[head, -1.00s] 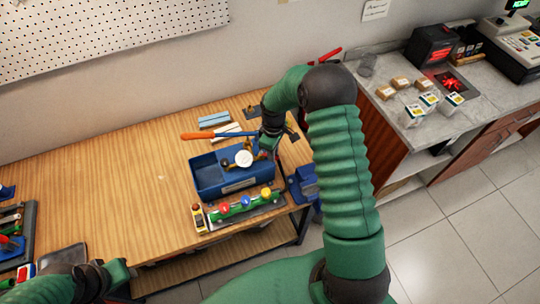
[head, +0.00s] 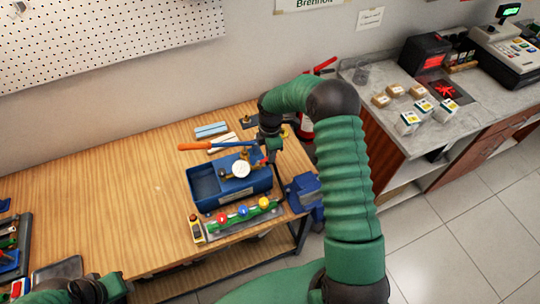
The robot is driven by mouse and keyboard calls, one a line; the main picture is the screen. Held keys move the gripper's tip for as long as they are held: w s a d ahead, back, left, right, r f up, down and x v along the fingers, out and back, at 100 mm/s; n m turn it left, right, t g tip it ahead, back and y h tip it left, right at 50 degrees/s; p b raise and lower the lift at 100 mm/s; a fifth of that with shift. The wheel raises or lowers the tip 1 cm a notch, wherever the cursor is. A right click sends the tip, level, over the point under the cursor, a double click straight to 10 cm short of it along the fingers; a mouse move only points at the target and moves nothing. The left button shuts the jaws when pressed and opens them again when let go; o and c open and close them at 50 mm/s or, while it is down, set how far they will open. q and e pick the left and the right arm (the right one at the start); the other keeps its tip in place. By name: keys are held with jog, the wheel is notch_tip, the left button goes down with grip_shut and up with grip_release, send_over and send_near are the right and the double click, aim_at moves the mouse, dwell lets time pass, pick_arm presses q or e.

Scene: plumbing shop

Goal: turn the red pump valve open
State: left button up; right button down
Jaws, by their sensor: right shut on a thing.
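The blue test pump (head: 205,188) stands on the wooden bench, with an open tank, a round white gauge (head: 241,169) and a long lever with an orange handle (head: 195,146). A small red part, apparently the red pump valve (head: 258,161), shows at the pump's right end, mostly hidden by my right gripper. My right gripper (head: 270,156) reaches down there and is shut on the valve; its fingertips are hard to make out. My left gripper (head: 118,287) is low at the bottom left, away from the pump, its fingers too small to judge.
A green manifold with red, blue and yellow knobs (head: 243,213) lies in front of the pump, beside a yellow meter (head: 197,229). A blue vise (head: 304,190) sits at the bench's right edge. The bench's left middle (head: 110,190) is clear.

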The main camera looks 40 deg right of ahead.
jog(key=shift+w+d+r+n, duration=0.3)
jog(key=shift+w, duration=0.05)
jog(key=c, duration=1.4)
grip_release()
jog(key=shift+s, duration=0.1)
jog(key=shift+c, duration=0.2)
jog(key=shift+f, duration=0.15)
notch_tip(320, 180, up, 17)
jog(key=b, duration=0.4)
jog(key=shift+f, duration=0.15)
jog(key=shift+d, duration=0.1)
